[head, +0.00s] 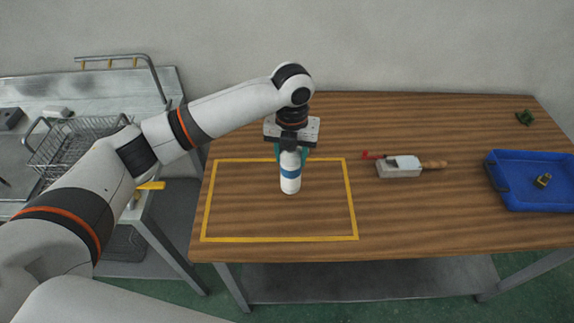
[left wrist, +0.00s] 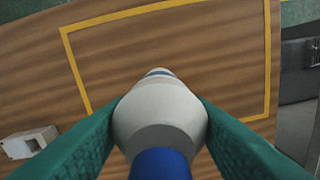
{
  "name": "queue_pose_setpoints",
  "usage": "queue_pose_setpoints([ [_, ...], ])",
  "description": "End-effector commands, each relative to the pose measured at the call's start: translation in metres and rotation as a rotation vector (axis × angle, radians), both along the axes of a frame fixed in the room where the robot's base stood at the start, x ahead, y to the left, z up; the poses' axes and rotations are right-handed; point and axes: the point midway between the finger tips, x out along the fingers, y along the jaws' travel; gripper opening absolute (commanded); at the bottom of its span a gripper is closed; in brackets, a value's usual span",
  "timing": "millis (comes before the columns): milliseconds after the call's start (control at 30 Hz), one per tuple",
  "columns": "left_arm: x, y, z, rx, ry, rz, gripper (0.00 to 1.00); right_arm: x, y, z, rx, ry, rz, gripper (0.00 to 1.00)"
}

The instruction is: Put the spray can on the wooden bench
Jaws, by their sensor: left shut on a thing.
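The spray can (head: 290,174) is white with a blue band and looks upright inside the yellow outline on the wooden bench (head: 285,222). My left gripper (head: 291,152), with green fingers, is shut around its upper part from above. In the left wrist view the can (left wrist: 160,118) sits between the two green fingers, over the bench (left wrist: 190,55). I cannot tell whether its base touches the wood. My right gripper is not in view.
Right of the outline are a grey block with a wooden-handled tool (head: 400,166) and a blue tray (head: 530,205) with a small brass part. A metal table with a wire rack (head: 75,143) stands at the left. The bench front middle is clear.

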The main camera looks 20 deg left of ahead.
Motion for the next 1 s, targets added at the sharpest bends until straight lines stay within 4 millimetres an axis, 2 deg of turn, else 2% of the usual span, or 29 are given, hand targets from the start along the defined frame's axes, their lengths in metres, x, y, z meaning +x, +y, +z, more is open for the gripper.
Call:
queue_pose_setpoints([
  [367,-0.001,0.0,-0.04,0.0,0.001,0.0,0.06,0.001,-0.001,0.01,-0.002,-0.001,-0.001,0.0],
  [700,0.0,0.0,-0.044,-0.001,-0.001,-0.001,0.06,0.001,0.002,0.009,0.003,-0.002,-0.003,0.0],
  [733,0.0,0.0,-0.044,-0.001,-0.001,-0.001,0.49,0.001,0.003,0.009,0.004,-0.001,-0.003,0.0],
  [833,0.0,0.0,-0.044,0.0,-0.001,-0.001,0.66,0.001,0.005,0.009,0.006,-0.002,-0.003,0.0],
  [1000,0.0,0.0,-0.043,0.0,-0.001,-0.001,0.68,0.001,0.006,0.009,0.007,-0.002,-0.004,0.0],
])
